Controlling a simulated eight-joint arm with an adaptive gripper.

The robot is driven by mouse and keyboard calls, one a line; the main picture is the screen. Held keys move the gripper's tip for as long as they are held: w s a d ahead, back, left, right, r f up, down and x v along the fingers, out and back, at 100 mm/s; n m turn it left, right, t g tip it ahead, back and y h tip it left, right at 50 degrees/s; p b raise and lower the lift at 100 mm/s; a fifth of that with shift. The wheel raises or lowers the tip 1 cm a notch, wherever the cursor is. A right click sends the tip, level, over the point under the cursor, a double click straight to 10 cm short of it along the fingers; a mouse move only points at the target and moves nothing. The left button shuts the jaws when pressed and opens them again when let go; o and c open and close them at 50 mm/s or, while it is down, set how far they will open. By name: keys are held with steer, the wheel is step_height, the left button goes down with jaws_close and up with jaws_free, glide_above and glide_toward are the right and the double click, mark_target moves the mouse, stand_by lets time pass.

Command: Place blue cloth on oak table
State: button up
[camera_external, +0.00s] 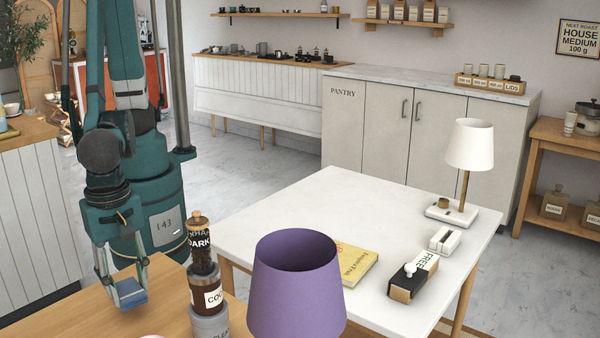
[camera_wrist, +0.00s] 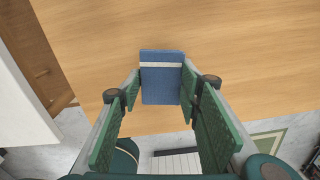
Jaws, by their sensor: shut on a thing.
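The blue cloth (camera_external: 132,298) is a small folded block at the lower left of the external view. In the wrist view the blue cloth (camera_wrist: 162,92) shows a pale stripe across it and sits between my fingertips. My gripper (camera_external: 125,284) points down and is shut on the cloth; its green-padded fingers flank it in the wrist view (camera_wrist: 161,82). The oak table (camera_external: 65,318) lies under the cloth, near its left part; its wood top (camera_wrist: 245,50) fills much of the wrist view. I cannot tell whether the cloth touches the wood.
Dark-labelled stacked jars (camera_external: 206,285) stand on the oak table to the right of my gripper. A purple lampshade (camera_external: 296,290) is in front. A white table (camera_external: 330,205) behind holds a lamp (camera_external: 469,150), a yellow book (camera_external: 352,265) and a black-and-wood box (camera_external: 412,280). Wood left of the jars is clear.

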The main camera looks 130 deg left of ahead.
mark_target(128, 288)
steer(key=shift+f+b, duration=0.45)
steer(key=shift+f, duration=1.4)
steer(key=shift+f, duration=0.15)
steer(key=o, duration=0.8)
steer(key=shift+r+p, duration=1.35)
steer(key=shift+r, duration=4.8)
